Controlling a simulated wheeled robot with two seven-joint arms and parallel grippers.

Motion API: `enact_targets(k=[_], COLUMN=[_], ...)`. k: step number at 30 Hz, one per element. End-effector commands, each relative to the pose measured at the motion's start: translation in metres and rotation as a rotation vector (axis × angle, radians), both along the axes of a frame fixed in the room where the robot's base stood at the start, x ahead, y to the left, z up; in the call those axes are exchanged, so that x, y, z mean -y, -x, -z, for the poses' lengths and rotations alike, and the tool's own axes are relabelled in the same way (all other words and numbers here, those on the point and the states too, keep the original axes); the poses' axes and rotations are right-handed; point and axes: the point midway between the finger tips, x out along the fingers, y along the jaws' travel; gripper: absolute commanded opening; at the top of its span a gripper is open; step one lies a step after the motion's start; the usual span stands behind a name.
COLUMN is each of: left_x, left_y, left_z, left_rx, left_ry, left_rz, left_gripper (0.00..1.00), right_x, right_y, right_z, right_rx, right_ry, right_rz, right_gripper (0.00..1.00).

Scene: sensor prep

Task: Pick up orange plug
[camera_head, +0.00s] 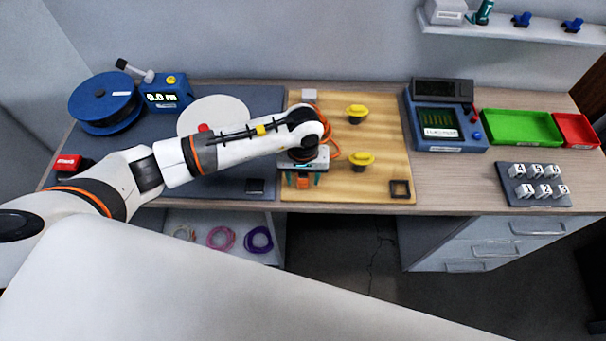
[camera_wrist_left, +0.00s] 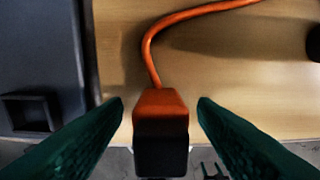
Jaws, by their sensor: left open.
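The orange plug (camera_wrist_left: 161,103) has an orange body with a black end and an orange cable (camera_wrist_left: 150,50) running from it. In the head view the plug (camera_head: 303,182) shows small at the front edge of the wooden board (camera_head: 385,130). My left gripper (camera_head: 303,178) is over the plug, pointing down. In the left wrist view its green fingers (camera_wrist_left: 161,125) are apart, one on each side of the plug, with a visible gap to each. Whether the plug touches the board cannot be told. My right gripper is not in view.
Two yellow knobs (camera_head: 357,112) stand on the board, with a dark square frame (camera_head: 400,189) at its front right. A blue instrument (camera_head: 436,125) and a green tray (camera_head: 522,127) are to the right. A blue reel (camera_head: 104,103) is at left.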

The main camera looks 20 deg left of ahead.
Motion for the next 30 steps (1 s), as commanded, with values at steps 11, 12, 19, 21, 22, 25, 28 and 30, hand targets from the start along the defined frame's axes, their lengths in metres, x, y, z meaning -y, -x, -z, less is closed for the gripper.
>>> enact_targets(k=[11, 12, 19, 21, 22, 25, 28, 30], left_x=[0.000, 0.000, 0.000, 0.000, 0.000, 0.000, 0.000, 0.000], left_y=[0.000, 0.000, 0.000, -0.001, -0.001, -0.002, -0.002, -0.001], left_z=[0.000, 0.000, 0.000, -0.002, -0.004, -0.016, -0.035, -0.049], left_rx=[0.000, 0.000, 0.000, 0.001, 0.001, 0.005, 0.007, 0.006], left_ry=[0.000, 0.000, 0.000, 0.001, 0.001, 0.002, 0.001, 0.000], left_rz=[0.000, 0.000, 0.000, 0.000, 0.000, 0.002, 0.002, 0.003], left_gripper=[0.17, 0.10, 0.04, 0.04, 0.04, 0.04, 0.04, 0.04], right_x=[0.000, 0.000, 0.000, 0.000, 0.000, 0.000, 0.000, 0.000], right_y=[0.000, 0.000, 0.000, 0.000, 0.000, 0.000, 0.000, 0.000], right_z=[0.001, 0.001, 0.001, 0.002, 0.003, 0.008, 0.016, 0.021], right_rx=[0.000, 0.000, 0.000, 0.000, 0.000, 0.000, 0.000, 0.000], right_ry=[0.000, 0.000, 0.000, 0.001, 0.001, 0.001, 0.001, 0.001], right_rz=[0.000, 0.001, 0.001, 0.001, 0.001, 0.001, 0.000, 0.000], right_gripper=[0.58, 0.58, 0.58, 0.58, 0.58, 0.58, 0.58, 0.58])
